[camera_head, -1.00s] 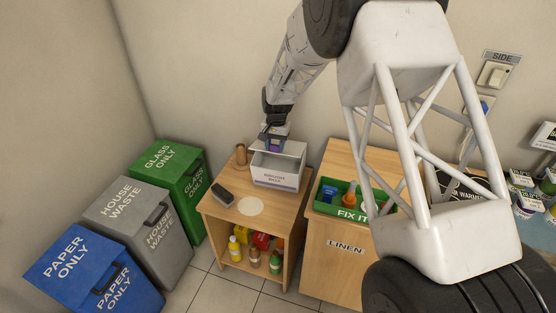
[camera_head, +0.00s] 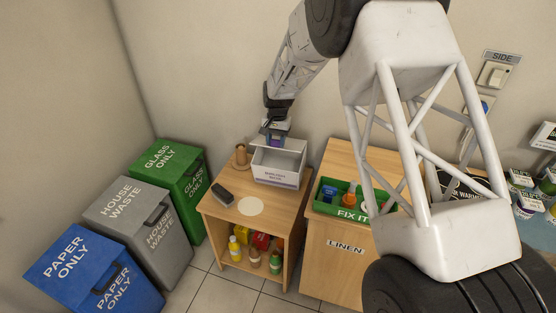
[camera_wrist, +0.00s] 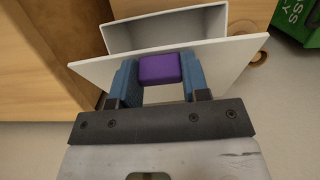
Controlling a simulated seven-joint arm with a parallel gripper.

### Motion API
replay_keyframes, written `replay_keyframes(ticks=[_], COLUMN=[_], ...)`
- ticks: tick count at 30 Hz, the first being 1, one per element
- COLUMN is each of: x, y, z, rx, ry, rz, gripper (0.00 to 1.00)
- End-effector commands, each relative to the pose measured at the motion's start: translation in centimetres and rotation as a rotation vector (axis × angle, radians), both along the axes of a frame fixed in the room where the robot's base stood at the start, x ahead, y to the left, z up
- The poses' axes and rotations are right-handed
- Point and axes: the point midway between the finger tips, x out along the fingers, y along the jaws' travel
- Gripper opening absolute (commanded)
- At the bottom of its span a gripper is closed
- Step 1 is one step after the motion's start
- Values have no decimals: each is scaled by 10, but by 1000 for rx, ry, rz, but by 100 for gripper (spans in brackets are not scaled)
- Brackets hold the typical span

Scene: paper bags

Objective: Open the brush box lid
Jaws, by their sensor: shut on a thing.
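The brush box (camera_head: 272,177) is a pale grey box with a label on its front, standing on the wooden cabinet. Its lid (camera_head: 293,146) is raised at the back edge, and the empty-looking inside of the box shows. My gripper (camera_head: 274,138) is behind and above the box, shut on the lid's purple handle (camera_wrist: 160,69). In the wrist view the blue fingers sit on both sides of that handle, and the white lid (camera_wrist: 222,56) spreads behind it. The open box (camera_wrist: 170,25) shows beyond the lid. The label is too small to read surely.
A brown cylinder (camera_head: 241,155) and a dark object (camera_head: 222,194) stand left of the box on the cabinet top (camera_head: 283,206), near a pale round disc (camera_head: 250,206). A green crate (camera_head: 346,213) is on the right cabinet. The wall is close behind.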

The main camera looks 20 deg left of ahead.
Motion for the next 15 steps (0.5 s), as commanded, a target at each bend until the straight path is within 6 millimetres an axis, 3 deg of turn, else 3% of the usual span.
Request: replay_keyframes(ticks=[15], x=[10], y=[1], z=[9], rx=[1], ry=[-2], rz=[0], gripper=[35])
